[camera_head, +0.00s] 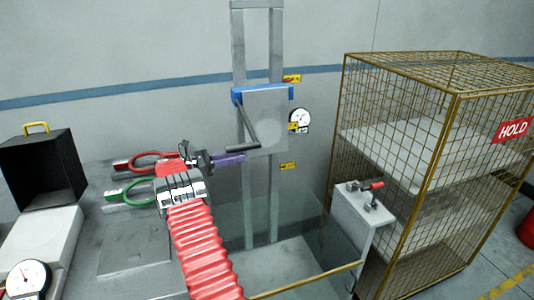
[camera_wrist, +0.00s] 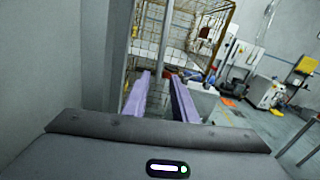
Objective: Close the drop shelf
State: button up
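My gripper (camera_head: 229,159) has purple fingers and reaches right, towards the grey post, just below and left of the grey plate on it. In the wrist view my gripper (camera_wrist: 162,88) has its two fingers apart with nothing between them. No part is plainly marked as the drop shelf.
The wire cage (camera_head: 440,150) bears a HOLD sign. Red and green ring-handled tools (camera_head: 148,160) lie left of my gripper. A black box (camera_head: 42,172) stands far left.

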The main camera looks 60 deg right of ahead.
aim_at(267, 151)
jog(key=x, duration=1.2)
jog(key=shift+s+d, duration=0.2)
jog(key=shift+s, duration=0.05)
grip_shut()
dwell(1.0)
jog(key=shift+a, duration=0.25)
jog(key=shift+w, duration=0.15)
